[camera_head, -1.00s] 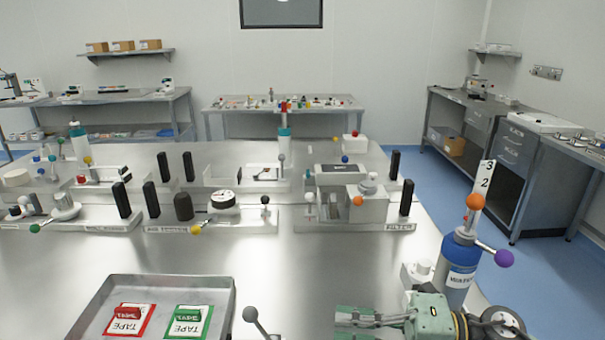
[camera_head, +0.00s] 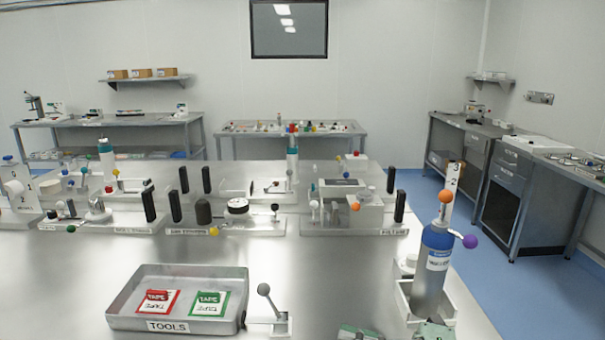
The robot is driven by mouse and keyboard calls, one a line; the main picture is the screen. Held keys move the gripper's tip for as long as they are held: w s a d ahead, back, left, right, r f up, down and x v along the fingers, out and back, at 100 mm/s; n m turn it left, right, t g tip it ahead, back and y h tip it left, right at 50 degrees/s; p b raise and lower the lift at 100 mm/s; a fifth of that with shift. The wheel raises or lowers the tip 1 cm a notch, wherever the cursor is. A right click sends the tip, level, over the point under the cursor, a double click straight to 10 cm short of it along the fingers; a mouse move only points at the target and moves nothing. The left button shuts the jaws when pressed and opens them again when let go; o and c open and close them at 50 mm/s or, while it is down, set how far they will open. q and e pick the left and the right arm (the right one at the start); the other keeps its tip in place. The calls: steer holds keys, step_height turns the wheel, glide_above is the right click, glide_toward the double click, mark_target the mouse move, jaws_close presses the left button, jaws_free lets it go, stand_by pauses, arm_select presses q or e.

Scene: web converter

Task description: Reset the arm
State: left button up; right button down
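My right arm shows only as green and grey parts (camera_head: 430,329) cut off by the bottom edge of the head view. More of its green metal (camera_head: 362,333) shows just to the left. The fingertips cannot be made out, so I cannot tell whether the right gripper is open or shut, or whether it holds anything. These parts are in front of the blue cylinder (camera_head: 434,250), close to the near edge of the picture. My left gripper and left arm are not in view.
A metal TOOLS tray (camera_head: 178,325) holds a red and a green TAPE item. A grey ball-topped lever (camera_head: 268,302) stands right of it. The blue cylinder has orange and purple knobs. Several fixtures line the table's back; the steel surface (camera_head: 330,270) between is bare.

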steer(key=w+d+r+m+t+h, duration=0.1)
steer(key=w+d+m+t+h, duration=0.45)
steer(key=m+t, duration=0.85)
steer(key=s+d+f+m+g+h, duration=0.2)
steer(key=d+f+m+h, duration=0.2)
steer(key=f+m+h, duration=0.25)
steer(key=s+d+f+m+g+h, duration=0.1)
steer(key=d+f+m+g+h, duration=0.25)
steer(key=f+m+h, duration=0.3)
steer(key=s+f+m+g, duration=0.2)
steer(key=s+f+g, duration=0.4)
steer(key=s, duration=0.6)
steer(key=s+f+m+g, duration=0.1)
steer(key=s+f+g, duration=0.3)
steer(key=s+f, duration=0.55)
steer(key=s+f+g, duration=0.1)
steer(key=s+f, duration=0.1)
steer(key=f, duration=1.1)
steer(key=s+f+g, duration=0.1)
steer(key=s+f, duration=0.1)
steer(key=f, duration=1.1)
steer(key=s+d+f, duration=0.2)
steer(key=s+f, duration=1.3)
steer(key=s, duration=0.1)
steer(key=shift+s+g, duration=0.15)
steer(key=shift+g, duration=0.2)
steer(key=shift+d+y, duration=0.1)
steer(key=shift+y, duration=0.15)
